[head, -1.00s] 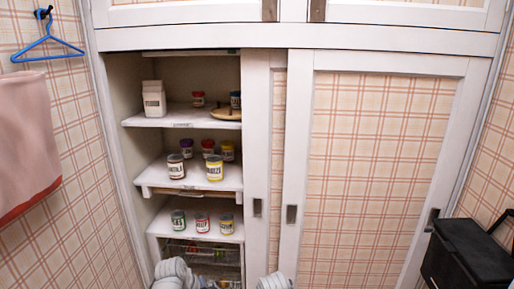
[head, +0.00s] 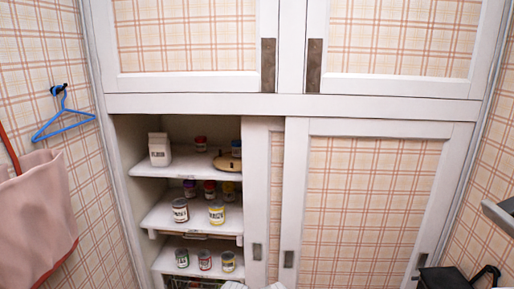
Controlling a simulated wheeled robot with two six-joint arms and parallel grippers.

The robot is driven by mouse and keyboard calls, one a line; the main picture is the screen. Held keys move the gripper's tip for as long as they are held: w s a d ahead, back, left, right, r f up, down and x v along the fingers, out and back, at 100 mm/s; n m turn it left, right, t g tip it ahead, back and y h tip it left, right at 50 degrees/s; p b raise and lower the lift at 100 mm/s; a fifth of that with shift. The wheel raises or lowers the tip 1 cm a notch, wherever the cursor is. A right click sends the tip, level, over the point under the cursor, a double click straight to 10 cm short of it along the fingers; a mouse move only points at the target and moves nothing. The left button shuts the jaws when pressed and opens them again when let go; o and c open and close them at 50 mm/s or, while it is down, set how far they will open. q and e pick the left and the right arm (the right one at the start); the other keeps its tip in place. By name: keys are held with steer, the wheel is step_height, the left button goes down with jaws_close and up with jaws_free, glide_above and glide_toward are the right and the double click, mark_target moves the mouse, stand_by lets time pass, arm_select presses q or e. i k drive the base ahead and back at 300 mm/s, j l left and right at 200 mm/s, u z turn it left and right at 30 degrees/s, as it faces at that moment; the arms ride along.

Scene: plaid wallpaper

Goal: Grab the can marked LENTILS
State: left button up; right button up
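Small cans stand on the shelves of an open cupboard (head: 122,170) at left centre. On the middle shelf (head: 160,222), a dark-topped can with a pale label (head: 180,210) stands front left and a yellow can (head: 216,212) front right. Behind them are purple-topped (head: 190,188), red (head: 210,190) and yellow (head: 229,191) ones. The lower shelf holds a green can (head: 182,258), a red can (head: 205,260) and a yellow can (head: 228,262). The labels are too small to read surely, so I cannot tell which says LENTILS. Neither gripper shows; only white bits of my arms show at the bottom edge.
The upper shelf (head: 150,170) holds a white carton (head: 159,149), a red-lidded jar (head: 201,144) and a round wooden item (head: 227,163). A sliding door (head: 360,200) closes the cupboard's right side. A pink towel (head: 40,215) and blue hanger (head: 63,120) hang left. A black box (head: 445,279) is bottom right.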

mark_target(180, 207)
steer(key=i+j+z, duration=0.4)
steer(key=j, duration=0.25)
steer(key=i+j+z, duration=0.2)
steer(key=i+j, duration=0.1)
steer(key=j, duration=0.1)
